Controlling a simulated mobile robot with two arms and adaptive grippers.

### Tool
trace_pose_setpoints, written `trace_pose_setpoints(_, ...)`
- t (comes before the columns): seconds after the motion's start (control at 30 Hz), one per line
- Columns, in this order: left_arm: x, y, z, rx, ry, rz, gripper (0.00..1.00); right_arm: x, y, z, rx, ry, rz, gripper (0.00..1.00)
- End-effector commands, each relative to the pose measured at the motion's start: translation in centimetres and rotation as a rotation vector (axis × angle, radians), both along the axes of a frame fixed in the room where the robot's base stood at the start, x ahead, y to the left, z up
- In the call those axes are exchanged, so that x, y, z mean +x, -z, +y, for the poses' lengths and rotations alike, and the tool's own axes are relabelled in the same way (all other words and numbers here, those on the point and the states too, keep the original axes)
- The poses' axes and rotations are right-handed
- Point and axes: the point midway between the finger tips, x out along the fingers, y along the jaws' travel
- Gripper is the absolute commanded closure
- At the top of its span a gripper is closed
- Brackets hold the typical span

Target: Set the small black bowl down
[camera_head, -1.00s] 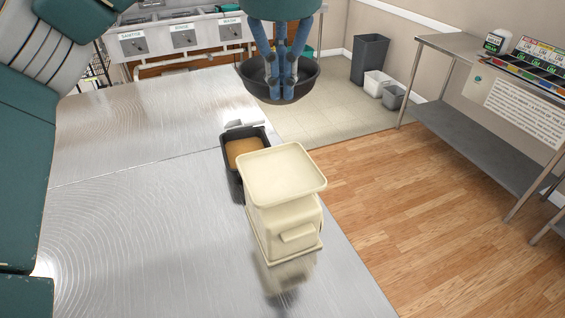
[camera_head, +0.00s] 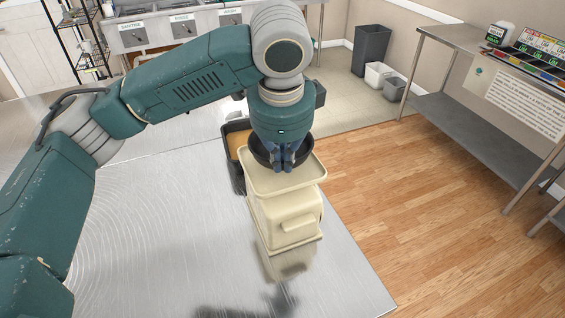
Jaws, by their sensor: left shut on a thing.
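The small black bowl (camera_head: 262,153) is in the head view, partly hidden behind my left gripper. My left gripper (camera_head: 286,163) points down and is shut on the bowl. The bowl appears over the far part of the tray-like top of a cream dispenser (camera_head: 290,183). I cannot tell whether it touches that top. The dispenser stands on the metal table (camera_head: 160,240). My right gripper is not in view.
A black pan with brown contents (camera_head: 237,181) stands at the dispenser's left, partly hidden. A three-basin sink (camera_head: 150,32) is at the back left. Bins (camera_head: 371,50) and a metal side table (camera_head: 450,110) stand at the right. The table's front left is clear.

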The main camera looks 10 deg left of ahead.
Motion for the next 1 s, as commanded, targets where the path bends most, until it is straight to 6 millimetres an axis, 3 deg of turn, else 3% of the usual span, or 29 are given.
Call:
trace_pose_setpoints(0.1,-0.1,1.4,0.1,0.001,0.000,0.001,1.00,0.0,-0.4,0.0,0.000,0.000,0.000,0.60)
trace_pose_setpoints(0.47,-0.1,1.8,0.0,0.000,0.000,0.001,1.00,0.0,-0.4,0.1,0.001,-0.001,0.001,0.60)
trace_pose_setpoints(0.5,0.0,1.8,0.0,0.000,0.000,0.001,0.86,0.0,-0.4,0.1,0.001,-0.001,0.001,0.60)
trace_pose_setpoints(0.57,0.0,1.8,0.0,0.000,0.000,0.001,0.75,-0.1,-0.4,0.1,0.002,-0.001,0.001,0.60)
trace_pose_setpoints(0.87,0.0,1.7,0.0,0.000,0.000,0.000,0.75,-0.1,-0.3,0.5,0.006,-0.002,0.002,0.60)
trace_pose_setpoints(1.0,-0.2,0.6,-0.1,-0.002,0.001,-0.003,0.75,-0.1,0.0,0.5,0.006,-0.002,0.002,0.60)
